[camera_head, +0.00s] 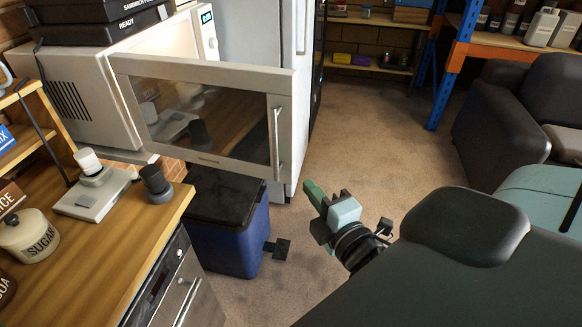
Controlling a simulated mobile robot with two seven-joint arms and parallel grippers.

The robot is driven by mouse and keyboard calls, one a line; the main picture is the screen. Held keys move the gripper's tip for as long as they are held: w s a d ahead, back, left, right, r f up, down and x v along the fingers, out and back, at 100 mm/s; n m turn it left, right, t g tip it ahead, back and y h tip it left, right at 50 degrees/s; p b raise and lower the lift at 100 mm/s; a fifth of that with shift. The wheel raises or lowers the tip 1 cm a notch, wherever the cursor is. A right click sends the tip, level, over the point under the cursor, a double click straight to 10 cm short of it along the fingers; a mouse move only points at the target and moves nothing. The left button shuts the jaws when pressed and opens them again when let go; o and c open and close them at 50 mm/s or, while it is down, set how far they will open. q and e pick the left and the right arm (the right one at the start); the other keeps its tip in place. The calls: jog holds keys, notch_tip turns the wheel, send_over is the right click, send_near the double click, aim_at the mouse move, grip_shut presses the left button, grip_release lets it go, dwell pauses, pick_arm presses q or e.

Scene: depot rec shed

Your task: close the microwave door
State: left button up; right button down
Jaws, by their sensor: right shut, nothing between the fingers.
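The white microwave (75,98) stands at the left on a shelf beside the counter. Its door (205,120), with a dark window and white frame, stands wide open and swings out to the right over the floor. The vertical door handle (277,143) is on the door's right edge. My right gripper (322,195) is shut and empty. In the picture it is below and to the right of the handle, apart from the door. My left gripper is not in view.
A blue bin with a black lid (225,225) stands under the door. The wooden counter (130,235) holds a scale, a sugar jar and small items. A white fridge (250,40) stands behind the door. Open carpet (375,135) lies to the right, before a dark armchair (505,110).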

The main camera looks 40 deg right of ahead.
aim_at(281, 150)
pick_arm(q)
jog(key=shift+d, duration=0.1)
pick_arm(e)
jog(key=shift+d, duration=0.1)
